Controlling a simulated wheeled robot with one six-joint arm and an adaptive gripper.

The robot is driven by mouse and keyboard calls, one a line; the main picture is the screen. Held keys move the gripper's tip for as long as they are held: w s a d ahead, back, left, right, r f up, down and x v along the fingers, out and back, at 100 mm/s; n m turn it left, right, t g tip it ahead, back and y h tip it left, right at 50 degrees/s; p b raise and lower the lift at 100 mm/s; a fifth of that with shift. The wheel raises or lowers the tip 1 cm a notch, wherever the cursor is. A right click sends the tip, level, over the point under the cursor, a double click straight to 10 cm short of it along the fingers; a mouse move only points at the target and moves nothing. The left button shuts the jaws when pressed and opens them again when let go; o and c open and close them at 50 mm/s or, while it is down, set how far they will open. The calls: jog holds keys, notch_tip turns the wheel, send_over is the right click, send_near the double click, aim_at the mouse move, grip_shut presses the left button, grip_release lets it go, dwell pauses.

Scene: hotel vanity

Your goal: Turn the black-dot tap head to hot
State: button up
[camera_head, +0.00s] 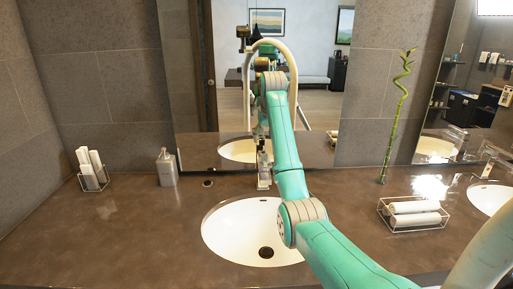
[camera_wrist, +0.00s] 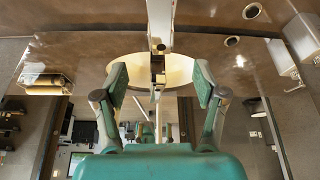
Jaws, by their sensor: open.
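The tap (camera_head: 264,180) stands behind the middle white basin, partly behind my arm and small in the head view. In the wrist view the tap (camera_wrist: 160,25) is a pale metal column running down from the top edge, with small dark parts near its end. I cannot make out a black dot or which way the tap head is turned. My gripper (camera_wrist: 159,86) is open, with one green-padded finger on either side of the tap's line. Nothing is held, and I see no contact with the tap. In the head view the gripper is small and hard to separate from the tap.
The middle basin (camera_head: 225,230) lies below my arm. A soap bottle (camera_head: 167,168) and a holder with white rolls (camera_head: 91,170) stand left. A bamboo stalk (camera_head: 394,120) and a rack of towels (camera_head: 414,213) stand right. The mirror (camera_head: 310,100) is close behind the tap.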

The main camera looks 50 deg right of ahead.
aim_at(264, 153)
jog(key=shift+w+d+f, duration=0.15)
jog(key=shift+w+d, duration=0.15)
jog(key=shift+w, duration=0.15)
jog(key=x, duration=1)
jog(key=shift+f, duration=0.2)
grip_shut()
